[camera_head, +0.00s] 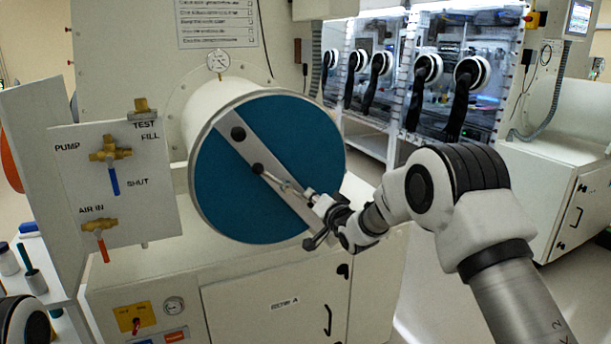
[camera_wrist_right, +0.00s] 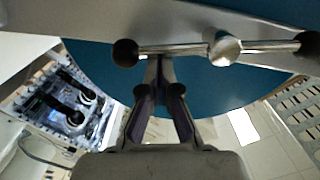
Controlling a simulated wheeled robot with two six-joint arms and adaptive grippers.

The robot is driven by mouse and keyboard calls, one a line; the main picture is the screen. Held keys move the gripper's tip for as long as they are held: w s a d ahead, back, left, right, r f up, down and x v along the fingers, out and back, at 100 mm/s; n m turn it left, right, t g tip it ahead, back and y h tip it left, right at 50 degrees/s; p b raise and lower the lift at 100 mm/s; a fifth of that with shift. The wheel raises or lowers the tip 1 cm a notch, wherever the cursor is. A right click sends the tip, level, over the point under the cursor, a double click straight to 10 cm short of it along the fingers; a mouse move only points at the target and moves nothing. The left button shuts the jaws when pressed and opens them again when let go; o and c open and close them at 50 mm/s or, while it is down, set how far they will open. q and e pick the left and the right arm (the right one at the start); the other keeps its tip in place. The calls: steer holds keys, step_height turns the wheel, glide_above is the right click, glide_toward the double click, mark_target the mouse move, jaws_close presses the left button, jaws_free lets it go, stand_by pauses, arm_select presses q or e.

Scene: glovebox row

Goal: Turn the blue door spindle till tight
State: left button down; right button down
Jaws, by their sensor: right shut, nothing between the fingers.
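The blue round door (camera_head: 270,150) closes the end of the white cylindrical chamber, with a grey strap slanting across it. The spindle's metal cross-bar (camera_head: 275,181) has a black ball (camera_head: 257,169) at its upper-left end. In the right wrist view, the cross-bar (camera_wrist_right: 175,49) lies nearly level, with a round hub (camera_wrist_right: 224,48) and a black ball at each end. My right gripper (camera_head: 313,199) is at the bar's lower-right part in the head view. Its fingers (camera_wrist_right: 160,62) are shut and empty, tips close by the bar between hub and left ball; contact is unclear. My left gripper is out of view.
A valve panel (camera_head: 115,185) with brass valves stands left of the door. A gauge (camera_head: 218,61) sits above the chamber. A cabinet (camera_head: 265,305) lies below. Black-gloved windows (camera_head: 420,75) stand behind at right. Another black knob (camera_head: 238,133) is on the strap.

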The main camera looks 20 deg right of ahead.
steer(key=f+m, duration=0.1)
steer(key=a+m, duration=0.1)
steer(key=shift+f+m+b, duration=0.35)
steer(key=shift+m+b, duration=0.05)
steer(key=a+f+m+b, duration=0.1)
steer(key=a+f+m, duration=0.1)
steer(key=a+m, duration=0.4)
steer(key=shift+s+m+t+b, duration=0.3)
steer(key=shift+s+m, duration=0.15)
steer(key=shift+m, duration=2.25)
steer(key=shift+a, duration=0.2)
steer(key=shift+f, duration=0.1)
